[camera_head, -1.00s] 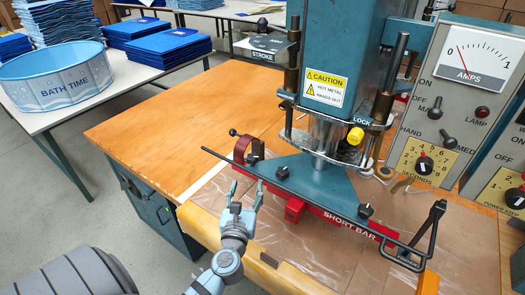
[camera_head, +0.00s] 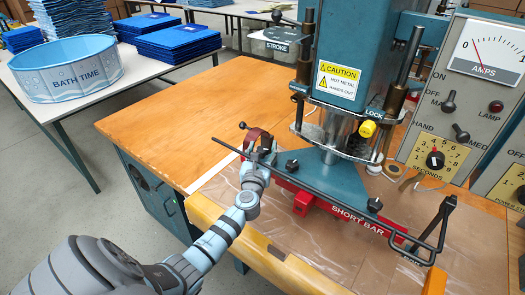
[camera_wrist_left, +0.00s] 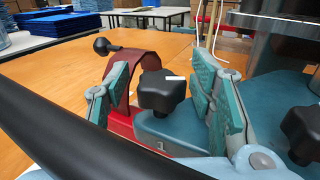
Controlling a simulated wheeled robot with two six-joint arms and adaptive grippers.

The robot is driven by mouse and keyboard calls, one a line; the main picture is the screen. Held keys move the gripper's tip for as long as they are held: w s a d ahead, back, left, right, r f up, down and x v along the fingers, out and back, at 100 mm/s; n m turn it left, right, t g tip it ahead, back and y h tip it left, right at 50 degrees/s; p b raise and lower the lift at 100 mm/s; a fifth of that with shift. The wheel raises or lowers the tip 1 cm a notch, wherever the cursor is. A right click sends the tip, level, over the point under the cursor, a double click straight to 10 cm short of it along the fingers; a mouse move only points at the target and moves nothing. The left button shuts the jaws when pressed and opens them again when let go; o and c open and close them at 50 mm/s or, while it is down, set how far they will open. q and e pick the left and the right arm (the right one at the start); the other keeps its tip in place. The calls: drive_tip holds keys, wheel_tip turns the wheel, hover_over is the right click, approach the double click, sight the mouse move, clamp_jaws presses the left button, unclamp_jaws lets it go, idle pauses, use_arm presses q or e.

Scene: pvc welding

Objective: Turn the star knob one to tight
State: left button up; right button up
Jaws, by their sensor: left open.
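In the left wrist view, a black star knob (camera_wrist_left: 161,92) with a white mark on top stands on the blue base plate (camera_wrist_left: 180,136), with a "1" on the plate in front of it. My left gripper (camera_wrist_left: 165,72) is open, its teal-padded fingers on either side of this knob. A gap shows beside the knob on both sides. In the head view my left gripper (camera_head: 260,158) is at the left end of the welder's base and covers the knob there. Two more star knobs, a nearer one (camera_head: 292,167) and a farther right one (camera_head: 374,205), show on the base. My right gripper is not in view.
A long black bar (camera_head: 330,190) crosses in front of the base, above the red short bar (camera_head: 345,217). A dark red curved strap (camera_wrist_left: 141,68) is behind knob one. The blue press body (camera_head: 340,50) rises behind. The wooden table (camera_head: 180,115) is clear at left.

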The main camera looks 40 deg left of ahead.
use_arm(q)
drive_tip(key=shift+c, duration=0.6)
drive_tip(key=c, duration=1.1)
drive_tip(key=shift+o, duration=0.2)
drive_tip(key=shift+m+t+h, duration=0.3)
drive_tip(key=shift+m+h, duration=0.1)
drive_tip(key=shift+h, duration=0.1)
drive_tip(key=shift+m+t+h, duration=0.3)
drive_tip(key=shift+m+h, duration=0.2)
drive_tip(key=shift+h, duration=0.3)
drive_tip(key=shift+w+f+m+t+h+b, duration=0.15)
drive_tip(key=shift+m+h+b, duration=0.25)
drive_tip(key=shift+h, duration=0.2)
drive_tip(key=shift+s+f+m+t+h+b, duration=0.15)
drive_tip(key=shift+m+h+b, duration=0.1)
drive_tip(key=shift+m+h, duration=0.25)
drive_tip(key=m+h+b, duration=0.3)
drive_tip(key=h+b, duration=0.2)
drive_tip(key=b, duration=0.2)
drive_tip(key=m+g+h+b, duration=0.1)
drive_tip(key=m+h+b, duration=0.3)
drive_tip(key=h+b, duration=0.2)
drive_tip(key=shift+d+b, duration=0.2)
drive_tip(key=shift+b, duration=0.15)
drive_tip(key=shift+r+m+g+h+b, duration=0.2)
drive_tip(key=shift+m+g+h+b, duration=0.65)
drive_tip(key=shift+h+b, duration=0.35)
drive_tip(key=shift+d+h, duration=0.1)
drive_tip(key=shift+h, duration=0.2)
